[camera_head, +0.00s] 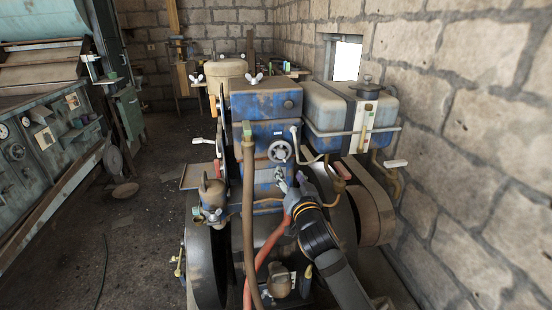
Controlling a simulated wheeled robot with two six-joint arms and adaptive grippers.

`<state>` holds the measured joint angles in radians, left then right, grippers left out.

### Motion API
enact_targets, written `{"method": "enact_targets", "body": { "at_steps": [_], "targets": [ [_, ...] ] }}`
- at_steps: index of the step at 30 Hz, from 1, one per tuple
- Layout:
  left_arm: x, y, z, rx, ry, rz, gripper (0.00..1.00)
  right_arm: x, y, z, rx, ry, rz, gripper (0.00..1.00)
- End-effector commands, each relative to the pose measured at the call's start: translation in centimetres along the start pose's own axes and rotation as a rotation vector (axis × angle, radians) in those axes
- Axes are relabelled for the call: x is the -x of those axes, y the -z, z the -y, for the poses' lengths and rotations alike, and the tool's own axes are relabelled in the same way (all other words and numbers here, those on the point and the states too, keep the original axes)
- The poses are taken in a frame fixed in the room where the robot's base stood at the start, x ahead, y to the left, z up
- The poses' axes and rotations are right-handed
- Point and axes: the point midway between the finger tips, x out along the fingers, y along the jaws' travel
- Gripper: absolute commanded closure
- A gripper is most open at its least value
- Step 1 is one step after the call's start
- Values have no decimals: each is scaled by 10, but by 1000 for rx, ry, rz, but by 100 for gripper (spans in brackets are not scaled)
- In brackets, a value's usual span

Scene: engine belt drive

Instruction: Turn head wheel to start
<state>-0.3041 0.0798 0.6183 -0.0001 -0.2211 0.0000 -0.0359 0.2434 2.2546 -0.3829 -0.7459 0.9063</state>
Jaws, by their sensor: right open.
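The head wheel (280,151) is a small pale grey handwheel on the front of the blue engine (264,103), near the middle of the view. My right arm comes up from the lower right. My right gripper (281,178) is open just below the wheel, close to the blue engine front. The gripper appears apart from the wheel, though the exact gap in depth is hard to tell. My left gripper is not in view.
A blue-grey tank (335,108) stands right of the engine head. A brown pipe (248,220) and a red hose (266,255) run up in front. A large dark flywheel (205,265) sits at lower left. The stone wall (455,120) is close at right; the floor (140,235) at left is mostly clear.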

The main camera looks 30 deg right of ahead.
Motion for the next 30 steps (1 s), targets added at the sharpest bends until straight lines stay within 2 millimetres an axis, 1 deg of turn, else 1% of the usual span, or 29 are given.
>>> {"method": "enact_targets", "body": {
  "at_steps": [2,5,12,15,18,22,29,30],
  "targets": [
    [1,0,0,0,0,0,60,-4,0,0,1,0,1,48],
    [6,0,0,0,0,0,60,-16,1,0,2,-2,2,48],
    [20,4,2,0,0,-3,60,-68,2,1,1,-1,2,48],
    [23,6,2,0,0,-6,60,-86,1,0,1,-1,4,48],
    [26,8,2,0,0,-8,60,-98,0,0,2,0,3,48],
    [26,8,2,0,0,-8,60,-105,-2,0,2,-1,4,48],
    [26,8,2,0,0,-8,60,-105,-2,0,3,0,4,48],
    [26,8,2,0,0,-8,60,-105,-2,0,3,0,4,52]
  ]
}}
